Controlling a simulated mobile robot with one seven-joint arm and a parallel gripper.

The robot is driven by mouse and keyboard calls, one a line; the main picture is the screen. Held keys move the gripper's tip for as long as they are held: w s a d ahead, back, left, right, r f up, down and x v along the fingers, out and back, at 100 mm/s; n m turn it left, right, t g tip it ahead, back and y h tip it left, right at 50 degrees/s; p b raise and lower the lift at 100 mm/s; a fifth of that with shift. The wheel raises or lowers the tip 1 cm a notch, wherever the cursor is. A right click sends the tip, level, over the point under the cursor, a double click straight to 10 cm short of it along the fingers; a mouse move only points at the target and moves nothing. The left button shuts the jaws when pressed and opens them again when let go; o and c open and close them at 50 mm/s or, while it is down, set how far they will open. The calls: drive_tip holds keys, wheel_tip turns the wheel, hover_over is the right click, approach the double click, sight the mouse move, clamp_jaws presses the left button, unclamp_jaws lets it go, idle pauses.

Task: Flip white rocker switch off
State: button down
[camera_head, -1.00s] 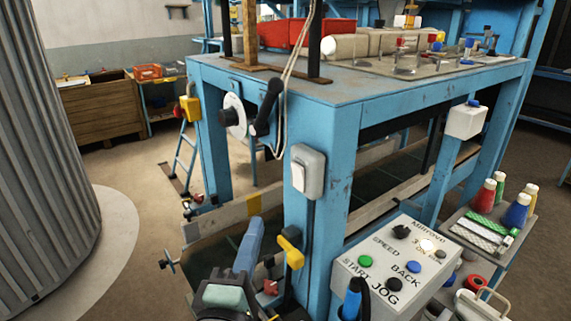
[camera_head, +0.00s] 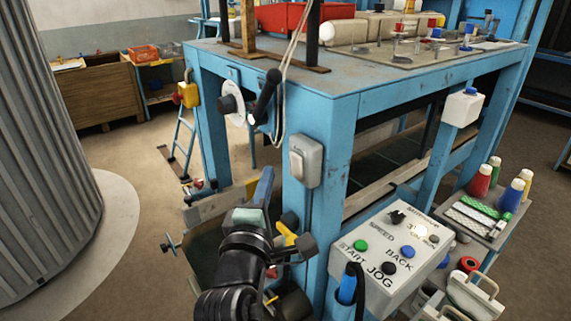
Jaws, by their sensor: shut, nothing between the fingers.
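The white rocker switch (camera_head: 296,164) sits in a grey box on the front corner leg of the blue bench, near the middle of the view. I cannot tell which side of the rocker is pressed in. My gripper (camera_head: 306,245) shows as a dark end at the bottom of the view, below the switch and apart from it. It is shut and empty. Its fingertips are small and partly lost among dark parts in front of the bench leg.
A yellow handle (camera_head: 284,233) is on the bench leg close to my gripper. A control box (camera_head: 392,262) with coloured buttons stands to the right. A black lever (camera_head: 264,95) and hanging cord are above left of the switch. Floor (camera_head: 135,170) is clear at left.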

sight(290, 158)
drive_tip(key=shift+w+d+r+p, duration=0.15)
drive_tip(key=shift+w+d+p, duration=0.4)
drive_tip(key=shift+d, duration=0.3)
drive_tip(key=shift+w+d+r+p, duration=0.1)
drive_tip(key=shift+w+d+p, duration=0.25)
drive_tip(key=shift+w+d, duration=0.4)
drive_tip(key=shift+s, duration=0.1)
drive_tip(key=shift+d+r+p, duration=0.25)
drive_tip(key=shift+r+p, duration=0.2)
drive_tip(key=shift+p, duration=0.65)
drive_tip(key=shift+f, duration=0.35)
drive_tip(key=shift+g, duration=0.3)
